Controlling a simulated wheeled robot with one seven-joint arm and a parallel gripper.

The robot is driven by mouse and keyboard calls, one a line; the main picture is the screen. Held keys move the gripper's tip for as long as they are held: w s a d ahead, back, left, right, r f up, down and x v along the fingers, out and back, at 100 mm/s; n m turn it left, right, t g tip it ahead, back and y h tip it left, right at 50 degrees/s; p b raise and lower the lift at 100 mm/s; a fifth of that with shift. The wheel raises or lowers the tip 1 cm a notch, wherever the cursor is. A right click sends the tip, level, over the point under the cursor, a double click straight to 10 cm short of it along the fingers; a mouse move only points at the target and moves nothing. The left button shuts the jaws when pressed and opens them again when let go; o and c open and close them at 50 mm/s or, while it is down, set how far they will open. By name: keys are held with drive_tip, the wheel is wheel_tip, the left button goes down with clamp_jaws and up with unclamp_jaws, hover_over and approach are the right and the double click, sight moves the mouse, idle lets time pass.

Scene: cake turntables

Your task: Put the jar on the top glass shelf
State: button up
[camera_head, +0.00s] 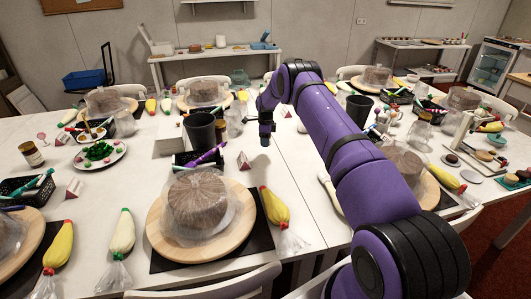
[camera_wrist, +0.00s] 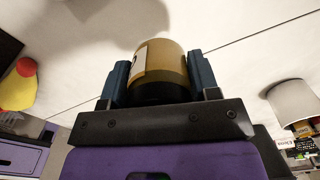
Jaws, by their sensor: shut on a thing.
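My gripper (camera_wrist: 158,78) is shut on a jar (camera_wrist: 165,56) in the wrist view. The jar is amber-brown with a pale label on its left side and a dark end towards the palm. One blue finger is on each side of it. In the head view my gripper (camera_head: 265,128) is over the middle of the long white table; the jar cannot be made out clearly there. A glass-fronted cabinet (camera_head: 490,66) with lit shelves stands at the far right, well away from my gripper. Its individual shelves are too small to tell apart.
The white table (camera_head: 285,190) holds several wrapped cakes on wooden turntables, such as one (camera_head: 197,203) in front. A dark cup (camera_head: 200,131), piping bags (camera_head: 273,205) and another jar (camera_head: 31,153) stand around. Chairs line the table. Red floor (camera_head: 495,255) shows at right.

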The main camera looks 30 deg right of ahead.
sight(265, 156)
drive_tip(key=shift+f, duration=3.15)
drive_tip(key=shift+f, duration=0.2)
drive_tip(key=o, duration=0.9)
drive_tip(key=shift+o, duration=0.2)
